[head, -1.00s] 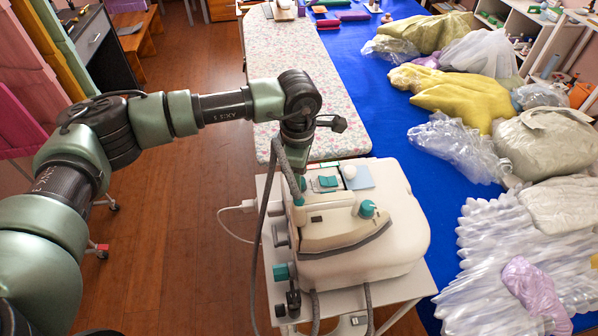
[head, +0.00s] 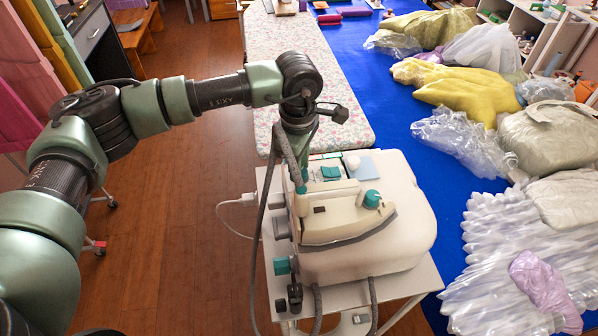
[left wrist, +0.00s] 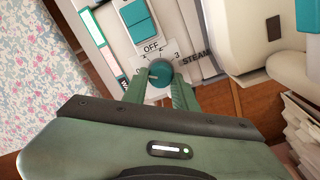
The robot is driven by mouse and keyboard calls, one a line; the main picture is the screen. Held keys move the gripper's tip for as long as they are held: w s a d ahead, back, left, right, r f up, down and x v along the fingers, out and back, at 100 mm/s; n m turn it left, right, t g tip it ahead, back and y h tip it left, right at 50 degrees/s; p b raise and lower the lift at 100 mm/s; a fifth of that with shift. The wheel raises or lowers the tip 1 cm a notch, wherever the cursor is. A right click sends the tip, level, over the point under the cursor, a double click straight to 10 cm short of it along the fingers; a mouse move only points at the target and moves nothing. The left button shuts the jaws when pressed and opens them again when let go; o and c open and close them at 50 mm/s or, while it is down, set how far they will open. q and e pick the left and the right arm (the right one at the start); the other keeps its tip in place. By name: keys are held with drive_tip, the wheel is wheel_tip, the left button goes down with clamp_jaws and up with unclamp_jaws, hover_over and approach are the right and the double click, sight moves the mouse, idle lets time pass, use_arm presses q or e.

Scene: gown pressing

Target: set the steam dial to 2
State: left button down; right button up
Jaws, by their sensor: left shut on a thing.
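The teal round steam dial (left wrist: 161,70) sits on the panel of the white steam station (head: 405,225). In the left wrist view OFF is printed above the dial, a 3 and the word STEAM to its right. I cannot read the 2 clearly. A pale mark shows on the dial's left part, but I cannot tell its setting. My left gripper (left wrist: 159,84) has one finger on each side of the dial and is shut on it. In the head view the gripper (head: 300,183) reaches down at the station's left edge, and the dial is hidden. My right gripper is not in view.
A cream iron (head: 335,217) with a teal knob rests on top of the station. A teal switch (left wrist: 135,21) is above the dial. Hoses hang beside the stand (head: 415,283). A floral board (head: 290,50) lies behind; bagged garments cover the blue table (head: 400,160).

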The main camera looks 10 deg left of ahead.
use_arm(q)
drive_tip(key=m+b, duration=0.2)
drive_tip(key=b, duration=0.1)
drive_tip(key=m+b, duration=0.5)
drive_tip(key=shift+w+d+f+b, duration=0.1)
drive_tip(key=shift+f+b, duration=0.15)
drive_tip(key=shift+b, duration=0.05)
drive_tip(key=m+b, duration=0.2)
drive_tip(key=m, duration=0.1)
drive_tip(key=shift+m, duration=0.4)
drive_tip(key=shift+d+r+m+b, duration=0.15)
drive_tip(key=shift+m+b, duration=0.95)
drive_tip(key=shift+m, duration=1.2)
drive_tip(key=c, duration=1.1)
unclamp_jaws()
drive_tip(key=shift+r, duration=0.1)
drive_tip(key=shift+w+r, duration=0.1)
drive_tip(key=r, duration=0.3)
drive_tip(key=r+b, duration=0.1)
drive_tip(key=r, duration=0.3)
drive_tip(key=shift+a+r, duration=0.2)
drive_tip(key=shift+r, duration=0.1)
